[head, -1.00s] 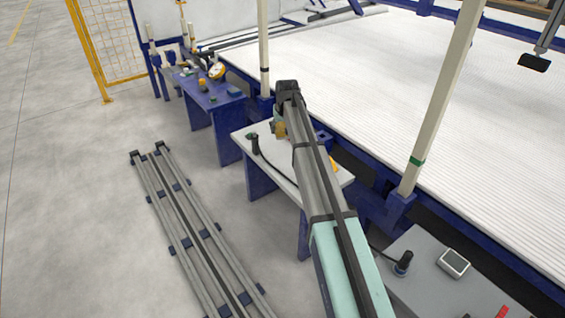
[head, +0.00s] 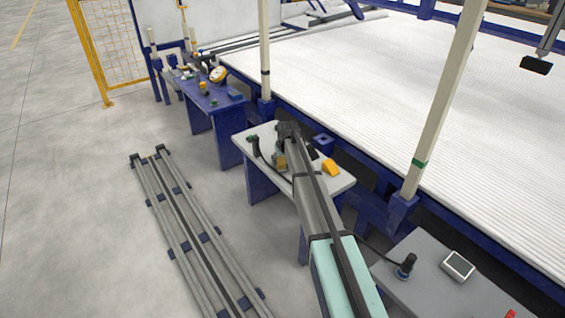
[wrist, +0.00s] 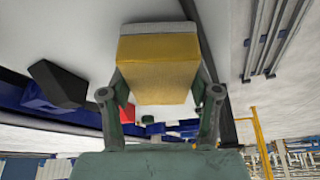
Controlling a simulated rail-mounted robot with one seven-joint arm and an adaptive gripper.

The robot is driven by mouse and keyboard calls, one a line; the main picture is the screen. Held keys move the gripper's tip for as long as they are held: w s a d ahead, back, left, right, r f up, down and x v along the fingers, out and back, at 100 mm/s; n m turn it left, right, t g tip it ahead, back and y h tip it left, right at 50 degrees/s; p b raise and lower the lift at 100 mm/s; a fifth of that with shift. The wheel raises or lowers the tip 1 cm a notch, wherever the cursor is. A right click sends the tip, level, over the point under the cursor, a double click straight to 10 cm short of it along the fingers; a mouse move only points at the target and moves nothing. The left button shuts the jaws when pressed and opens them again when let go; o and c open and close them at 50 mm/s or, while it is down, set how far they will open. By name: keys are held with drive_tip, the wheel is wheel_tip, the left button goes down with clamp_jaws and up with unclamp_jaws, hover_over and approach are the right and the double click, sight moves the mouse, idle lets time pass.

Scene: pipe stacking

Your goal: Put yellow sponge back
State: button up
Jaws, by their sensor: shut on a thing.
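The yellow sponge (wrist: 158,72), a block with a paler grey face, is held between the two fingers of my gripper (wrist: 160,92) in the wrist view. In the head view the sponge (head: 281,162) shows as a small yellow patch beside the end of my arm, over the small light-topped table (head: 335,183). My gripper (head: 282,150) is partly hidden there by my own arm. I cannot tell whether the sponge touches the table top.
A yellow-orange object (head: 331,168) lies on the table right of my arm. A dark upright device (head: 253,146) with a cable stands at its left edge. A blue bench (head: 205,95) with tools is behind. Pipes (head: 195,230) lie on a floor rack to the left.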

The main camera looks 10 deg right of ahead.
drive_tip(key=shift+f, duration=0.25)
drive_tip(key=shift+f, duration=0.15)
drive_tip(key=o, duration=1.1)
drive_tip(key=p+v, duration=0.1)
drive_tip(key=v, duration=1.1)
drive_tip(key=shift+p, duration=0.3)
